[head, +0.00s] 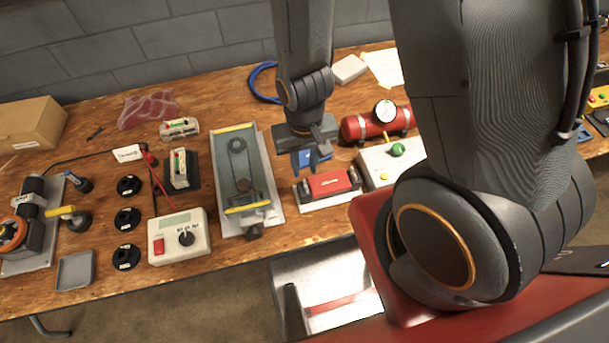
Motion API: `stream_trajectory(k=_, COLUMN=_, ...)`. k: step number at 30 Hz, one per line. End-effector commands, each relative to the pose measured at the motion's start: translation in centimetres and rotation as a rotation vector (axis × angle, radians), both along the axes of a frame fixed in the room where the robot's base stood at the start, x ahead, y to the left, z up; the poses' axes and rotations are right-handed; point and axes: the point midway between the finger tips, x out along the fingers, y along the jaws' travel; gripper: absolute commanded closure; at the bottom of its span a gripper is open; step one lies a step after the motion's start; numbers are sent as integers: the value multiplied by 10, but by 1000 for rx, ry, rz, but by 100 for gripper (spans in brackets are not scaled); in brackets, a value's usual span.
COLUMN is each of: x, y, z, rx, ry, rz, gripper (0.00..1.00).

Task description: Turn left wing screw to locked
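A red block (329,184) with a white label sits on a pale base plate (328,201) near the middle of the bench, in the head view. A dark knob-like part shows at its left end (304,191) and another at its right end (354,178). These look like the wing screws, but their wings and any lock marks are too small to read. My gripper (309,162) points down just behind and above the left part of the block, apart from it. Its fingers look spread, with a blue patch between them that I cannot identify. It seems to hold nothing.
A grey belt-drive tray (228,205) stands close left of the block. A red gauge cylinder (377,123) and a pale box with a green button (382,165) stand close right. A white meter box (181,238) and several black discs lie further left. The bench's front edge is close.

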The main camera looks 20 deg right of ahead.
Motion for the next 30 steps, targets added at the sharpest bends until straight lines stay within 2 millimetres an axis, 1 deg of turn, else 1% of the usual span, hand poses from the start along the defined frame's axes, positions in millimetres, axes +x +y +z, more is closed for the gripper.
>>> stream_trajectory(k=1, x=0, y=0, z=-12, rx=-1, ry=3, rz=0, gripper=77)
stream_trajectory(k=3, x=0, y=0, z=-23, rx=-1, ry=2, rz=0, gripper=77)
stream_trajectory(k=6, x=0, y=0, z=-37, rx=-1, ry=2, rz=1, gripper=77)
stream_trajectory(k=10, x=0, y=0, z=-48, rx=-1, ry=2, rz=1, gripper=77)
stream_trajectory(k=15, x=0, y=0, z=-56, rx=0, ry=0, rz=0, gripper=77)
stream_trajectory(k=23, x=0, y=0, z=-57, rx=0, ry=0, rz=0, gripper=77)
stream_trajectory(k=24, x=0, y=0, z=-57, rx=0, ry=0, rz=0, gripper=78)
stream_trajectory(k=28, x=0, y=0, z=-57, rx=0, ry=0, rz=0, gripper=100)
stream_trajectory(k=30, x=0, y=0, z=-57, rx=0, ry=0, rz=0, gripper=100)
